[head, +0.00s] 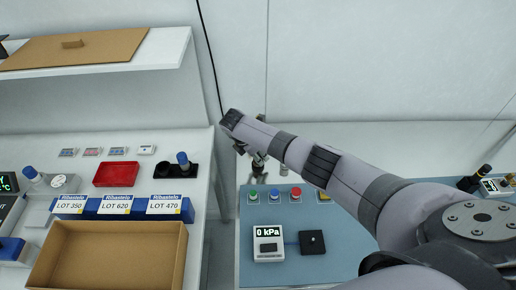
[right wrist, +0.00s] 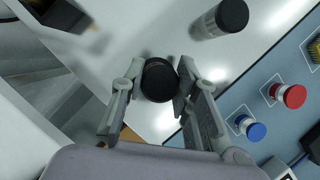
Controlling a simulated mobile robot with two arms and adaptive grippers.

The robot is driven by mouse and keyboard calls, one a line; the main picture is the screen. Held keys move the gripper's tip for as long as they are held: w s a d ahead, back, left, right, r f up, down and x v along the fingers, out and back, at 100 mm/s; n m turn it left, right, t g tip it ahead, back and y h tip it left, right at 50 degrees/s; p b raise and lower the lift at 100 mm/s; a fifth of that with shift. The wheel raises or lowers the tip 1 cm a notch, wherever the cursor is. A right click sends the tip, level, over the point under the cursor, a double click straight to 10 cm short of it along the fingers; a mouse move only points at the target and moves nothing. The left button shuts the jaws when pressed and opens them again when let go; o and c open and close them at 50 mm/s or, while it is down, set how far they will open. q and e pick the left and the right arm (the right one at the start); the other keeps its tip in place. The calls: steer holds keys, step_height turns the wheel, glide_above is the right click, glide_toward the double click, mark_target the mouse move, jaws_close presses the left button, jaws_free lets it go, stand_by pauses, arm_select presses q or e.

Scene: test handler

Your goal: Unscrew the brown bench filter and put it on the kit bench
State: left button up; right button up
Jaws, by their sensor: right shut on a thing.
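My right gripper (right wrist: 160,88) is shut on a dark, round-topped piece (right wrist: 160,78), which sits between its two fingers in the right wrist view. The piece looks almost black, and I cannot make out brown on it. In the head view my right gripper (head: 254,163) is above the back left edge of the blue-topped bench (head: 345,232), partly hidden by my arm. I cannot tell whether the held piece is still seated in anything. A silver cylinder with a black top (right wrist: 220,20) stands apart from the gripper. My left gripper is out of view.
Green (head: 254,195), blue (head: 275,195) and red (head: 295,193) capped pieces stand on the blue bench, behind a gauge reading 0 kPa (head: 268,243). The left white bench holds a red tray (head: 116,174), LOT-labelled boxes (head: 115,206) and a cardboard box (head: 51,254). A gap separates the benches.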

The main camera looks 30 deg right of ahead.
steer(key=n+p, duration=0.1)
steer(key=n+t+p, duration=0.1)
steer(key=n, duration=0.1)
steer(key=shift+s+r+n+y, duration=0.1)
steer(key=shift+r+n+y, duration=0.2)
steer(key=shift+f+n+t+p, duration=0.15)
steer(key=shift+n+t+p, duration=0.2)
steer(key=shift+n, duration=0.45)
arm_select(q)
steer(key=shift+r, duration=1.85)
arm_select(e)
steer(key=shift+f+n+t+y, duration=0.15)
steer(key=shift+n+t+y, duration=0.25)
steer(key=shift+n, duration=0.5)
